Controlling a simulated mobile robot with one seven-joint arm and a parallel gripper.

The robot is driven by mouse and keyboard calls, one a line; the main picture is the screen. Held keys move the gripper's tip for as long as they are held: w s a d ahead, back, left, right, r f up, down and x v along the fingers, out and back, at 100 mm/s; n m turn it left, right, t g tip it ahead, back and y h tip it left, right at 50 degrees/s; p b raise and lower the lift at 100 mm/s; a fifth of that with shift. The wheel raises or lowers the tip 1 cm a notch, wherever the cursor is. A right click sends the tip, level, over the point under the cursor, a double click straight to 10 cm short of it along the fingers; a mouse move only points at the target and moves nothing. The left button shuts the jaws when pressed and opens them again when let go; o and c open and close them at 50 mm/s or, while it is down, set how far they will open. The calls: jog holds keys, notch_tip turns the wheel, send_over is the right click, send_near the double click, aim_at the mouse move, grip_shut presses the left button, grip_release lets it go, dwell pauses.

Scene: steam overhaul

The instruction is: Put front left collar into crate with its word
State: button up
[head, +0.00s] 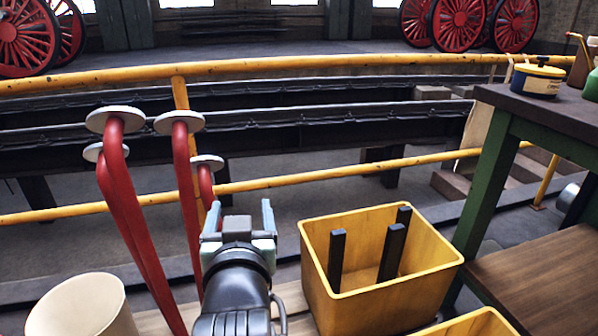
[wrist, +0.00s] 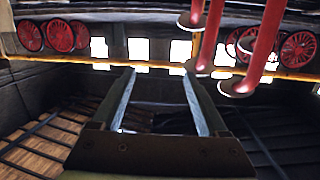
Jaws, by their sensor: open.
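No part shows clearly as the front left collar. Several bent red pipes (head: 133,215) at the left of the head view end in pale round discs (head: 115,119); I cannot tell whether these discs are collars. The pipes also show at the upper right of the wrist view (wrist: 265,45). My gripper (head: 240,212) is open and empty, just right of the pipes and left of a yellow crate (head: 400,292). Its two fingers stand apart in the wrist view (wrist: 158,78). Another yellow crate (head: 468,326) is cut off at the bottom edge. No word is readable on either crate.
Several dark upright bars (head: 392,252) stand in the crate. A cream round container (head: 82,308) is at lower left. A yellow railing (head: 330,172) runs behind. A green-legged bench (head: 488,170) at right carries a yellow-and-blue tin (head: 538,80).

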jog(key=s+d+r+t+h, duration=0.1)
jog(key=s+d+r+t, duration=0.2)
jog(key=r, duration=0.7)
jog(key=s+d+r+t, duration=0.2)
jog(key=s+r+t, duration=0.2)
jog(key=s+r, duration=0.4)
jog(key=s+d+r+m+t+h, duration=0.1)
jog(key=s+d+r+t, duration=0.2)
jog(key=r, duration=0.9)
jog(key=shift+s+d+r+t+h, duration=0.3)
jog(key=shift+s+t, duration=0.3)
jog(key=shift+s, duration=0.65)
